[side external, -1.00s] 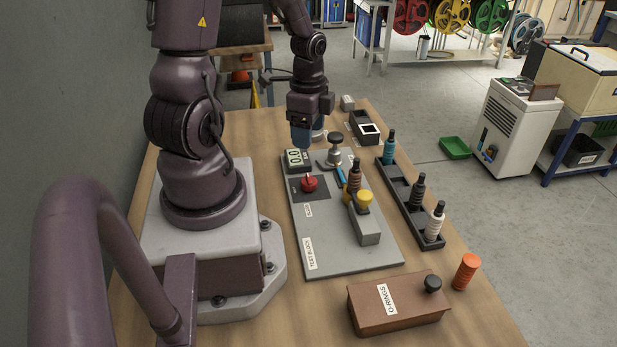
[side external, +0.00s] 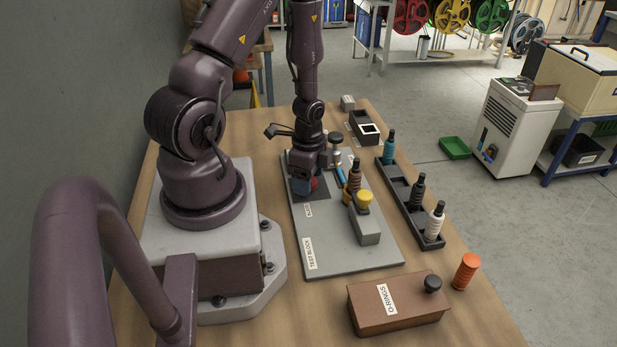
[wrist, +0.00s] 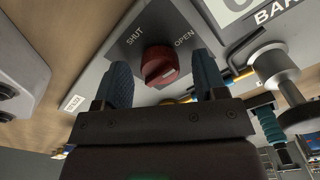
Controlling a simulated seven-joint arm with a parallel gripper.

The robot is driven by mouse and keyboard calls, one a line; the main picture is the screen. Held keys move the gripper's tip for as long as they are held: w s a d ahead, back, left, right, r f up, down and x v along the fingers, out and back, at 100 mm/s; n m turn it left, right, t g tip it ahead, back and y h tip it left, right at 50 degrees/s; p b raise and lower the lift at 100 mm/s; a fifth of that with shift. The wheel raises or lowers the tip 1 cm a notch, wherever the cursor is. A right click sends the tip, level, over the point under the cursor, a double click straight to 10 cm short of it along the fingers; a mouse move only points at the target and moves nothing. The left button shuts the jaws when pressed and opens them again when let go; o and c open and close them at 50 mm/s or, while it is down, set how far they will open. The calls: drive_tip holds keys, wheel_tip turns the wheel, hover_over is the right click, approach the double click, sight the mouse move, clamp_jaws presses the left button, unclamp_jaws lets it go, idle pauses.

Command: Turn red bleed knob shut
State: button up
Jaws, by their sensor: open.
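The red bleed knob (wrist: 160,66) sits on a dark plate marked SHUT and OPEN in the wrist view. Its raised grip has a pale line that points to the right, slightly below the OPEN label (wrist: 184,39). The SHUT label (wrist: 134,37) is up and left of the knob. My gripper (wrist: 163,78) is open, with one blue finger on each side of the knob and visible gaps between.
The grey test block board (side external: 335,262) carries a yellow-capped lever or valve (side external: 364,200) and a brown fitting (side external: 354,174) right of the knob. A gauge stem (side external: 336,140) stands behind. A dark rack (side external: 409,206) of fittings and an O-rings box (side external: 395,308) lie to the right and front.

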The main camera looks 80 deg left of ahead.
drive_tip(key=shift+f, duration=0.2)
drive_tip(key=c, duration=0.9)
